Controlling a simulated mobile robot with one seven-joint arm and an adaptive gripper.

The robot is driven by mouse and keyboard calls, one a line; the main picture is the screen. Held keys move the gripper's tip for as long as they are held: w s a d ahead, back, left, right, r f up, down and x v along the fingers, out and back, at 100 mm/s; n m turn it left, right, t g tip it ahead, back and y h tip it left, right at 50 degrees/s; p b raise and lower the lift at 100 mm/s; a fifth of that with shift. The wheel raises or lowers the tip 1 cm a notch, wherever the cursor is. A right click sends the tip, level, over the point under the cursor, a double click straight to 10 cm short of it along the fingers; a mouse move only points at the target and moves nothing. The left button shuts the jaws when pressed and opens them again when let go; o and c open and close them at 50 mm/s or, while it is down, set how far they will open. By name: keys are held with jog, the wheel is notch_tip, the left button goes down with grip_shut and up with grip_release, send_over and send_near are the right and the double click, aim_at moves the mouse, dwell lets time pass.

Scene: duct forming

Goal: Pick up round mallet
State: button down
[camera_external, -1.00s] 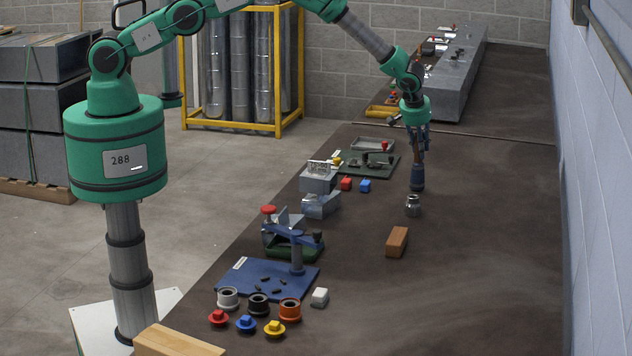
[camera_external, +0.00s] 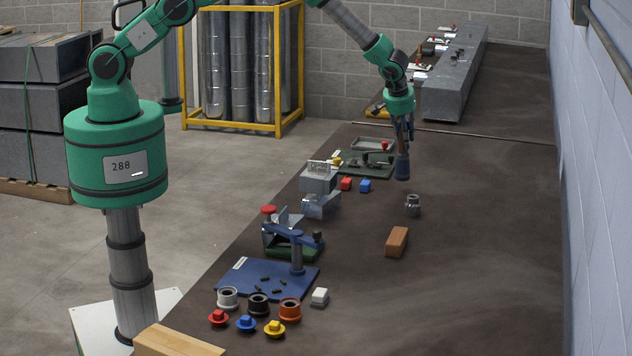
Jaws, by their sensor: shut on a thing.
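The round mallet (camera_external: 402,166) hangs from my gripper (camera_external: 404,133), with its dark blue cylindrical head low and its brownish handle upright between the fingers. My gripper is shut on the handle. The head is over the dark bench, to the right of the green board; it appears raised, but the gap beneath it is hard to judge from this view. The upper part of the handle is hidden by the fingers.
A metal cylinder (camera_external: 413,205) and an orange-brown block (camera_external: 397,242) stand nearer on the bench. A long grey duct (camera_external: 456,85) lies behind. The bench's right side is clear.

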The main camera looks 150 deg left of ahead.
jog(key=s+d+r+b, duration=0.1)
jog(key=s+d+b, duration=0.1)
jog(key=d, duration=0.7)
jog(key=shift+s+d, duration=0.4)
jog(key=shift+s, duration=0.45)
jog(key=shift+r, duration=0.1)
